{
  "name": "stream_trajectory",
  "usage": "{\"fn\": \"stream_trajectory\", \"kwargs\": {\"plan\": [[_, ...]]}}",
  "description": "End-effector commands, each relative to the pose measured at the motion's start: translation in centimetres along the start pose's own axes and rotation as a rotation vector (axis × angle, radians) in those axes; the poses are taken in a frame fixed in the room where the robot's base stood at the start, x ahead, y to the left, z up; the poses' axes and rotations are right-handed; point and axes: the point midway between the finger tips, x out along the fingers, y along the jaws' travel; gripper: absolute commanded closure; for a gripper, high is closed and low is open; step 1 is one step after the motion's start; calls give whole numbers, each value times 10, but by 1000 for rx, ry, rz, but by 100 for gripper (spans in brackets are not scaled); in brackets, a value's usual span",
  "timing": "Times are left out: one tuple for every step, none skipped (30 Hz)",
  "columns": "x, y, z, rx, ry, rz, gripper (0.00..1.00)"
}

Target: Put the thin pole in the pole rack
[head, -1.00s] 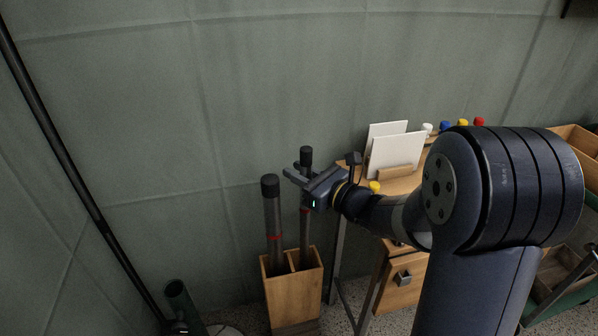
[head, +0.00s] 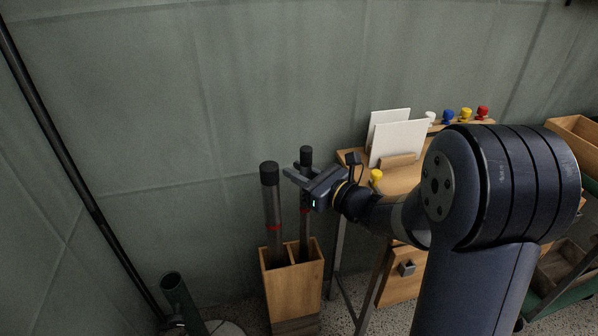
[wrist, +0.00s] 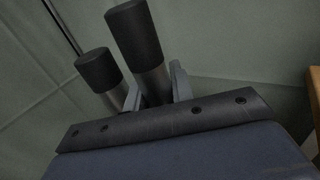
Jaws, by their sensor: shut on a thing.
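The thin pole (head: 306,157) is dark with a black cap and stands upright in the head view. My gripper (head: 303,176) is shut on it just below the cap. In the wrist view the thin pole (wrist: 136,42) stands between my fingers (wrist: 155,95). The pole rack (head: 291,291) is a wooden box with compartments, below my gripper. The pole's lower part goes down into the rack's right compartment; its bottom end is hidden. A thicker pole (head: 272,205) with a black cap and a red band stands in the left compartment.
A wooden table (head: 400,180) with white cards (head: 398,143) and several coloured stoppers stands right of the rack. A dark green tube (head: 178,292) stands left of it. A long black pole (head: 75,165) leans at far left. A grey wall hanging is behind.

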Motion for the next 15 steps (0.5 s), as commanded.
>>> {"fn": "stream_trajectory", "kwargs": {"plan": [[0,0,1,0,-1,0,100],[0,0,1,-1,-1,0,100],[0,0,1,0,-1,0,100],[0,0,1,0,-1,0,100],[0,0,1,0,-1,0,100],[0,0,1,0,-1,0,100],[0,0,1,0,-1,0,100],[0,0,1,-1,-1,0,100],[0,0,1,-1,-1,0,100],[0,0,1,-1,-1,0,100],[0,0,1,-1,-1,0,75],[0,0,1,-1,-1,0,71],[0,0,1,-1,-1,0,69],[0,0,1,0,-1,0,67],[0,0,1,0,-1,0,63]]}}
